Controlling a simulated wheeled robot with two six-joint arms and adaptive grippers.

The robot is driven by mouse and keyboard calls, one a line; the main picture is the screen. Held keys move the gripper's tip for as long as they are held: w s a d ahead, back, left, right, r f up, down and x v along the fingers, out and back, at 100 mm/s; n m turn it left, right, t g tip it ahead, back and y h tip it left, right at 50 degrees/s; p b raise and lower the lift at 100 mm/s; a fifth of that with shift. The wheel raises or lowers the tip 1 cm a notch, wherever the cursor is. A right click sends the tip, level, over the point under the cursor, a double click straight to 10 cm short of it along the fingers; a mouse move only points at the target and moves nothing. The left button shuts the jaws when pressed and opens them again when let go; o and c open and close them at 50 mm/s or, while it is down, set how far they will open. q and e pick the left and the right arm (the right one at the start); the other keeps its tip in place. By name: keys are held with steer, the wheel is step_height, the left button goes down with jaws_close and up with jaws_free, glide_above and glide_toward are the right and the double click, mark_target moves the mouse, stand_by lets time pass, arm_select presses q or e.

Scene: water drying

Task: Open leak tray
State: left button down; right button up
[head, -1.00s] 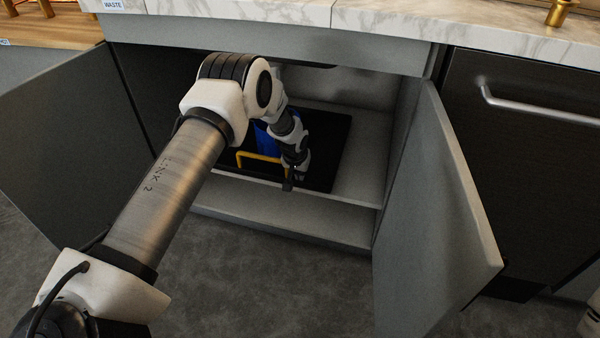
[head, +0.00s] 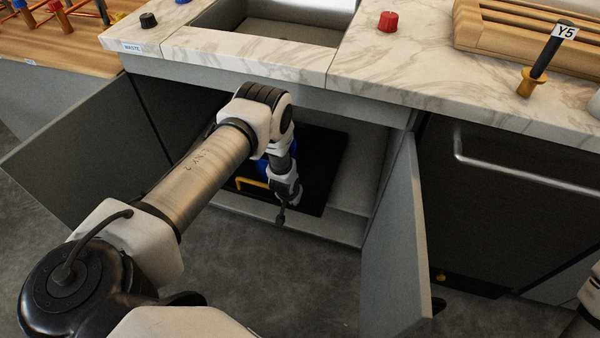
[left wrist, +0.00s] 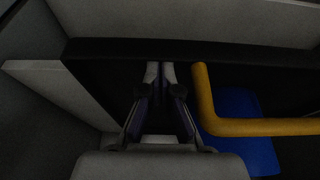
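The cabinet under the sink is open and holds a black tray (head: 325,170) on its floor. A blue object (head: 262,166) with a yellow bar handle (head: 250,184) sits on the black tray, partly hidden by my left arm. My left gripper (head: 281,217) points down at the tray's front edge, right of the handle. In the left wrist view, the fingers (left wrist: 161,72) are close together with nothing seen between them. The yellow handle (left wrist: 203,98) and blue object (left wrist: 240,120) are just right of the fingers, outside them. My right gripper is out of view.
The left cabinet door (head: 90,155) and right cabinet door (head: 400,240) stand open on both sides of my arm. A marble counter (head: 390,60) with a sink is above. A dark appliance with a bar handle (head: 520,180) is at right.

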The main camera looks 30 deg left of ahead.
arm_select(q)
steer(key=s+d+p, duration=0.3)
steer(key=s+p, duration=0.1)
steer(key=s, duration=0.9)
steer(key=s+d+p, duration=0.3)
steer(key=s, duration=1.1)
steer(key=shift+s+d+p, duration=0.15)
steer(key=shift+d+p, duration=0.1)
steer(key=shift+p, duration=0.15)
steer(key=a+v, duration=0.1)
steer(key=v, duration=1.1)
steer(key=shift+d, duration=0.45)
